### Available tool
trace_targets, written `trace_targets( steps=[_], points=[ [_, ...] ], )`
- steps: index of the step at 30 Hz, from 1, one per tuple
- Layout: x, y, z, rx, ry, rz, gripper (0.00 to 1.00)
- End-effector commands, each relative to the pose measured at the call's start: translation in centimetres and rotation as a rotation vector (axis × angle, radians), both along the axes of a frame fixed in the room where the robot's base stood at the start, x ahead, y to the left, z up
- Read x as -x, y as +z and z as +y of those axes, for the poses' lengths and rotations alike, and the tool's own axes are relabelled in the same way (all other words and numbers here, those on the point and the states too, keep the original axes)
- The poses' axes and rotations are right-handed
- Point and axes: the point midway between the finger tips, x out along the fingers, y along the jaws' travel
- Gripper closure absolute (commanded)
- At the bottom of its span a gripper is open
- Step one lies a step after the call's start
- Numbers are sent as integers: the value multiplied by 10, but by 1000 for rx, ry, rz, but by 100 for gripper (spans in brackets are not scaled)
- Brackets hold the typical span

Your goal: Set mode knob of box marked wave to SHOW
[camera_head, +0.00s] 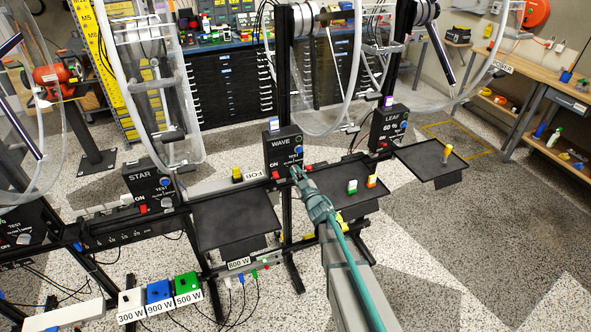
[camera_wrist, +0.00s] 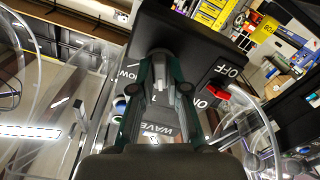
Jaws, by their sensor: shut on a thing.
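The box marked WAVE (camera_head: 283,142) is a black box on the dark rail, at the middle of the head view. It fills the upper middle of the wrist view (camera_wrist: 190,30). My gripper (camera_head: 297,172) is at its lower right front. In the wrist view my gripper (camera_wrist: 160,82) has its two fingers close together around the grey mode knob (camera_wrist: 160,58), touching it. The fingers hide much of the knob and its markings. Part of a label reading "OW" shows left of them, so I cannot tell the setting.
A red ON/OFF switch (camera_wrist: 218,92) sits right of my fingers on the same box. The STAR box (camera_head: 150,182) and LEAF box (camera_head: 388,127) stand either side. Black trays (camera_head: 235,220) are below. Clear curved acrylic wheel rims surround the boxes.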

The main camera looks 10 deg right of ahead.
Motion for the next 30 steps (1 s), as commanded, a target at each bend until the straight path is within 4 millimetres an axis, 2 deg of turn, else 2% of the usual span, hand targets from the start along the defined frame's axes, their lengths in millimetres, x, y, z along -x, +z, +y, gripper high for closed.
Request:
trace_targets(
  steps=[9, 23, 30],
  points=[
    [0, 1, 0, -165, -1, 37, 100],
    [0, 0, 0, -197, -2, 42, 100],
    [0, 1, -1, -321, -2, 69, 100]
  ],
)
